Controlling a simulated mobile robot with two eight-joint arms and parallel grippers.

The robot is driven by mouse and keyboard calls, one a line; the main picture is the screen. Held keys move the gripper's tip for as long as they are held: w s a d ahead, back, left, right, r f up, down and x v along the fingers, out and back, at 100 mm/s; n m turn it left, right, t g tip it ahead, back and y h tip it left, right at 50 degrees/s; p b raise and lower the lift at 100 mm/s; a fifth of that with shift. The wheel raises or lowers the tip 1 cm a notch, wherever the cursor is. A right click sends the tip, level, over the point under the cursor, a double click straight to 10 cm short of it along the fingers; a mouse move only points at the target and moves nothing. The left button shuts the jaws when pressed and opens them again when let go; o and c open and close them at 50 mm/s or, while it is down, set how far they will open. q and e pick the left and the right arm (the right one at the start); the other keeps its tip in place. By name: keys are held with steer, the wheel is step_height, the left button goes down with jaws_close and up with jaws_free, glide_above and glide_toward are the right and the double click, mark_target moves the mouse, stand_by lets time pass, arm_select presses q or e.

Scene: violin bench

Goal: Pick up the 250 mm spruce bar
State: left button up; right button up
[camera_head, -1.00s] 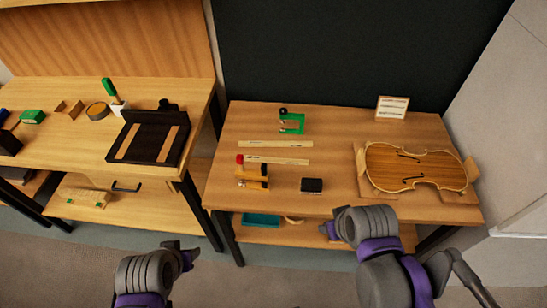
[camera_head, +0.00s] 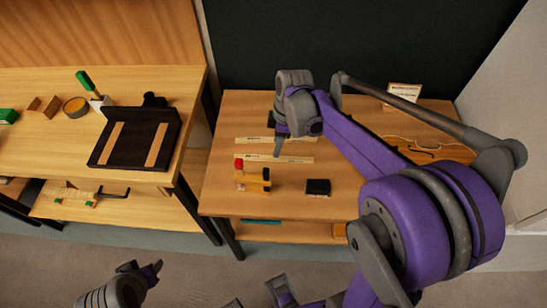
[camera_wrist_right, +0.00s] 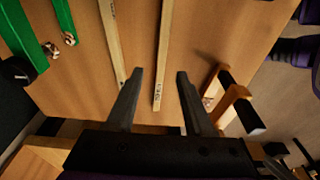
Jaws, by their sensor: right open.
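Two pale wooden bars lie roughly parallel on the right bench: a far bar (camera_head: 250,140) and a near bar (camera_head: 297,160). I cannot tell which is the 250 mm spruce bar; their markings are too small to read. My right gripper (camera_head: 279,148) is over the bars and hides part of them. In the right wrist view it (camera_wrist_right: 160,73) is open and empty, with the near bar (camera_wrist_right: 163,40) showing between its fingers. The far bar (camera_wrist_right: 112,45) shows left of the fingers. My left gripper (camera_head: 152,270) is low at the left, away from the benches; its jaws are unclear.
An orange clamp with a red knob (camera_head: 252,176) stands close to the near bar; it also shows in the wrist view (camera_wrist_right: 233,105). A green clamp (camera_wrist_right: 28,35) is beyond the far bar. A dark block (camera_head: 318,187) and a violin body (camera_head: 430,148) are on the bench.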

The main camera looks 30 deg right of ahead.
steer(key=f, duration=0.5)
steer(key=shift+a+f, duration=0.35)
steer(key=shift+c, duration=0.3)
jaws_close()
